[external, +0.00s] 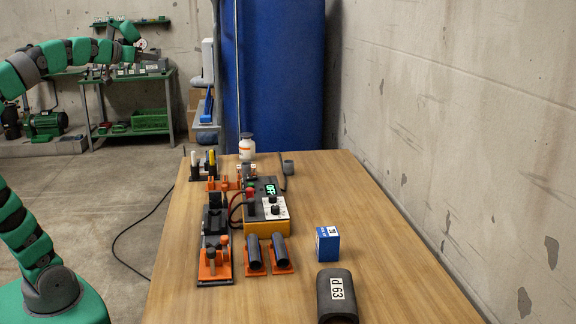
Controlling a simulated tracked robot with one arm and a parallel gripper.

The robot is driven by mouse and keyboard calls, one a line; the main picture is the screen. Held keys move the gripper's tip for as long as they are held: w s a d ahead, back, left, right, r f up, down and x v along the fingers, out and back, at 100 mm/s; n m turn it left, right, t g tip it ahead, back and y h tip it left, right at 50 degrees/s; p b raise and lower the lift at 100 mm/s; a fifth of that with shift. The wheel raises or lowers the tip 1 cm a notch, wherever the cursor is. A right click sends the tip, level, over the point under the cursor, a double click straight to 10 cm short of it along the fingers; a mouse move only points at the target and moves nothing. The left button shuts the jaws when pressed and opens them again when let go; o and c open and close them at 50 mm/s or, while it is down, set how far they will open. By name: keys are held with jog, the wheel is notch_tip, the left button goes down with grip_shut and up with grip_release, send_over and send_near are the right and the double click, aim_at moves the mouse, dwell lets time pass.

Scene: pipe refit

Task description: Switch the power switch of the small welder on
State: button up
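The small welder (267,226) is a dark box with an orange lower front, standing near the middle of the wooden table. Its lit green display (271,189) seems to read OFF. A pale panel with dark knobs (275,205) is on its top. A small red part (250,192) and dark parts show at its left; which one is the power switch is too small to tell. My green and grey arm comes in from the left. Its far end, with my gripper (141,45), appears at the upper left, well away from the welder. The fingers are too small to make out.
A clamp rig (214,262) stands left of the welder, and two dark pipe pieces (255,254) on orange holders lie in front. A blue box (328,242), a large dark pipe labelled d 63 (337,296) and a white bottle (247,147) share the table (376,265). A concrete wall borders the right.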

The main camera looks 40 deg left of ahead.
jog(key=shift+w, duration=0.15)
grip_shut()
jog(key=w+d+f+n+g+h+p, duration=0.1)
jog(key=w+d+f+n+g+p, duration=0.15)
jog(key=w+d+f+p, duration=0.35)
jog(key=w+d+f+n+g+h+p, duration=0.15)
jog(key=w+d+g+p, duration=0.25)
jog(key=w, duration=0.4)
jog(key=w+d+f+n+g+p, duration=0.1)
jog(key=d+f+n+g+p, duration=0.1)
jog(key=d+f+g+p, duration=0.2)
jog(key=w+d+f+n+g+y+p, duration=0.1)
jog(key=w+d+f+n+g+p, duration=0.1)
jog(key=d+f+p, duration=0.5)
jog(key=d+f+n+g, duration=0.1)
jog(key=d+f, duration=0.2)
jog(key=f, duration=0.1)
jog(key=shift+w+g, duration=0.3)
jog(key=shift+g, duration=0.05)
